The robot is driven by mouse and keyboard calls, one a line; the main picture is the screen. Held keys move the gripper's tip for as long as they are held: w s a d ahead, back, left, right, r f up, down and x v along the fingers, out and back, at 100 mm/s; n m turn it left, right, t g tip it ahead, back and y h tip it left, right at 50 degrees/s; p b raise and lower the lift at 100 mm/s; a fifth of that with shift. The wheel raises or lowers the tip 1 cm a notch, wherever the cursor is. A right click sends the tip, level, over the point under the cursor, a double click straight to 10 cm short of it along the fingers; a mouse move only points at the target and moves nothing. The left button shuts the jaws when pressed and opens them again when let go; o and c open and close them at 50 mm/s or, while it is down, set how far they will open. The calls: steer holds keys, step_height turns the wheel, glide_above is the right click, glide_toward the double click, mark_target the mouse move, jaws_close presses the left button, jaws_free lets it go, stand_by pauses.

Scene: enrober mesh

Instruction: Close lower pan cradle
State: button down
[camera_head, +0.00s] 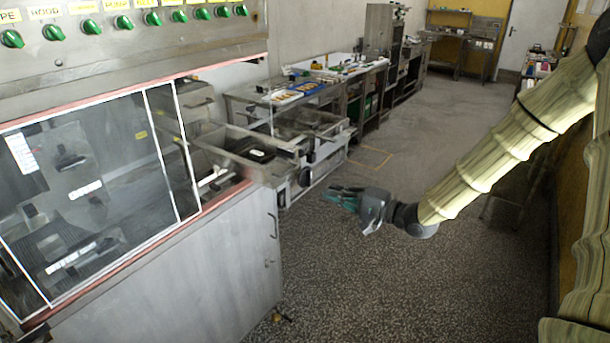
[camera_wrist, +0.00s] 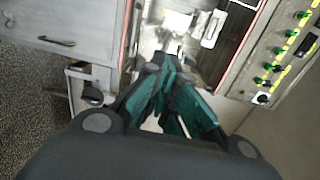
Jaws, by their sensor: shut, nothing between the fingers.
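My gripper (camera_head: 340,195) hangs over the open floor, to the right of the enrober machine (camera_head: 180,290), with its fingers pointing left. In the wrist view its teal fingers (camera_wrist: 168,75) are together and hold nothing. A metal unit with a shallow pan (camera_head: 240,150) stands behind the machine's right end. Below it a lower framed part with pale fronts (camera_head: 310,170) juts out towards the aisle; I cannot tell for sure whether this is the lower pan cradle. My gripper is apart from it, nearer the camera. The wrist view shows the machine beyond the fingers, partly hidden by them.
The machine has glass panels (camera_head: 90,190), a cabinet handle (camera_head: 273,225) and a panel with several green knobs (camera_head: 120,22). Benches with goods (camera_head: 310,85) run along the left wall. The speckled floor (camera_head: 400,290) is clear. A wall and shelf close the right side.

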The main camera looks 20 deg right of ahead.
steer(key=shift+s+d+f+t+p, duration=0.1)
steer(key=shift+d+f+t+p, duration=0.25)
steer(key=shift+d+f+t, duration=1.05)
steer(key=p+x, duration=0.5)
steer(key=x, duration=0.9)
steer(key=shift+a+r, duration=0.3)
steer(key=shift+r, duration=0.1)
